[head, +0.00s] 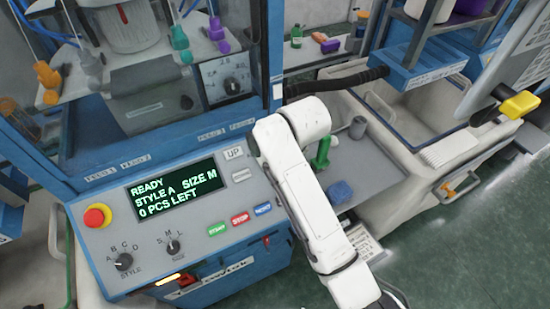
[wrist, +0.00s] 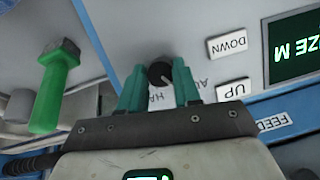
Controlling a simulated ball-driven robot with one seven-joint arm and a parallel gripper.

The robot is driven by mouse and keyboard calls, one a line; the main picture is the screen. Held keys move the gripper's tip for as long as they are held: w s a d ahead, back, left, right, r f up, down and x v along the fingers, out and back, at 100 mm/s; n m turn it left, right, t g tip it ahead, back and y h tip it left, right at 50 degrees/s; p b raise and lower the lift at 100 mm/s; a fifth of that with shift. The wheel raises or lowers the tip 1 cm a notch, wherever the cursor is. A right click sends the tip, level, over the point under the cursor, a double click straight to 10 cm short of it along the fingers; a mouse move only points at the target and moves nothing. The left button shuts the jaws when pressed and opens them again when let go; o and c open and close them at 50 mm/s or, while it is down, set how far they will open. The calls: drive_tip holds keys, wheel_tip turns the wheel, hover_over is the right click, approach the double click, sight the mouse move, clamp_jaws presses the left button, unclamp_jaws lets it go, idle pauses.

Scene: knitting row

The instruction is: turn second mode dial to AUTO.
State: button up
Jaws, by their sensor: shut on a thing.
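The mode dial (wrist: 159,72) is a small round black knob on the light grey panel, seen upside down in the wrist view. My gripper (wrist: 158,80) has its two teal fingers on either side of the knob, shut on it. Lettering beside the knob is partly covered by the fingers; pieces like "HA" and "AU" show. I cannot tell which mark the knob points at. In the head view my white arm hides this dial and the gripper.
In the head view the panel has a display (head: 178,187) reading READY, a red emergency button (head: 97,216), a STYLE dial (head: 123,261) and a size dial (head: 173,246). DOWN (wrist: 228,43) and UP (wrist: 233,89) buttons and a green-handled tool (wrist: 48,97) are close to my gripper.

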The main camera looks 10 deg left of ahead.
idle(0.4)
drive_tip(key=o, duration=1.1)
drive_tip(key=shift+c, duration=0.2)
drive_tip(key=b+v, duration=0.1)
drive_tip(key=v, duration=0.9)
drive_tip(key=shift+r+b, duration=0.35)
drive_tip(key=shift+r, duration=0.05)
drive_tip(key=shift+s+f, duration=0.1)
drive_tip(key=shift+s, duration=0.05)
